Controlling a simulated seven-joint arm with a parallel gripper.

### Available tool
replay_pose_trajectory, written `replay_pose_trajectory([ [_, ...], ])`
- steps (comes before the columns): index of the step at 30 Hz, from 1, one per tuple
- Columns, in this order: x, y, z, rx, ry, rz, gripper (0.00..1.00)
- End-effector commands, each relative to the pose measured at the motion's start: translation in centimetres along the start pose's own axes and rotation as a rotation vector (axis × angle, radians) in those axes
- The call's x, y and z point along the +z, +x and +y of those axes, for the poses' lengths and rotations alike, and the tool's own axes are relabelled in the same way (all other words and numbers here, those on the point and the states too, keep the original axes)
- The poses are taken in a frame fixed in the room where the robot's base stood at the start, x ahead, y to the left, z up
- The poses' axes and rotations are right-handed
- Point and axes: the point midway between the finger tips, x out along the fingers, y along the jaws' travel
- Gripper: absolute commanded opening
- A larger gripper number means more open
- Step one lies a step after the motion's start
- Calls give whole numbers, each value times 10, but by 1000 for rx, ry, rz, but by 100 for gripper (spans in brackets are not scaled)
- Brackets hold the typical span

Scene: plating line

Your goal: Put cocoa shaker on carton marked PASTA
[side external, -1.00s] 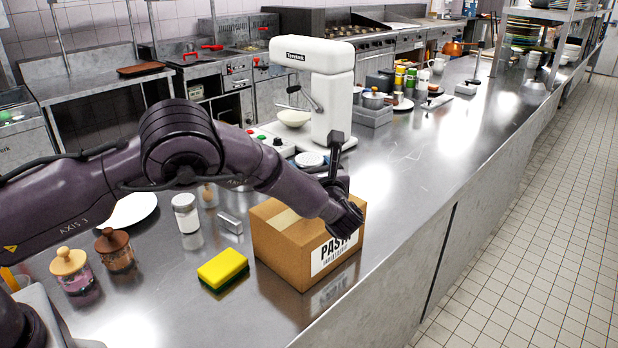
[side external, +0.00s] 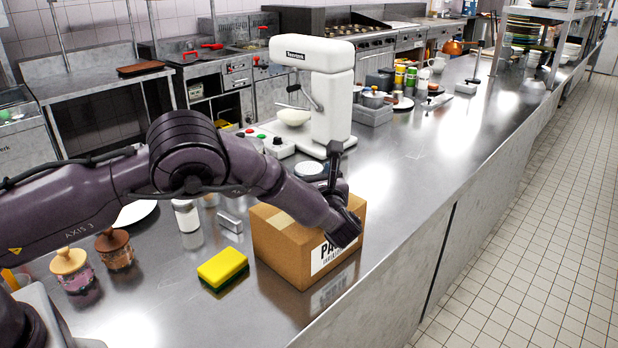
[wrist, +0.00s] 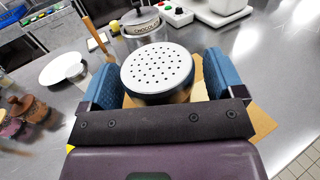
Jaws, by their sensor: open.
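The cocoa shaker, a dark body under a round pale lid full of holes (wrist: 158,68), is between my fingers in the wrist view, with the carton's cardboard below it. My gripper (side external: 345,228) is open around it, low over the carton's top; in the wrist view my blue finger pads (wrist: 160,82) stand either side of the lid, with a gap at the right. The brown carton (side external: 275,250) stands on the steel counter, its PASTA label partly covered by my gripper. The shaker's base is hidden, so its contact with the carton cannot be seen.
A yellow sponge (side external: 222,266) lies left of the carton. A white jar (side external: 186,215) and two wood-lidded jars (side external: 70,268) stand further left. A white mixer (side external: 320,95) is behind.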

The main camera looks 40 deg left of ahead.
Motion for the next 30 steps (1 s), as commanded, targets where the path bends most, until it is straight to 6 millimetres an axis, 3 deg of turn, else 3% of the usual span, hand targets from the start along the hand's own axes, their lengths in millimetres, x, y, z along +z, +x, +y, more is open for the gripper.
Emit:
replay_pose_trajectory([
  [5, 0, -27, -1, -4, 0, 1, 88],
  [12, 0, -80, -1, -5, -1, 0, 88],
  [18, 0, -110, -1, -2, -1, 0, 88],
  [24, 0, -120, 0, 1, 0, 0, 88],
  [30, 5, -116, 3, 15, -15, 16, 88],
])
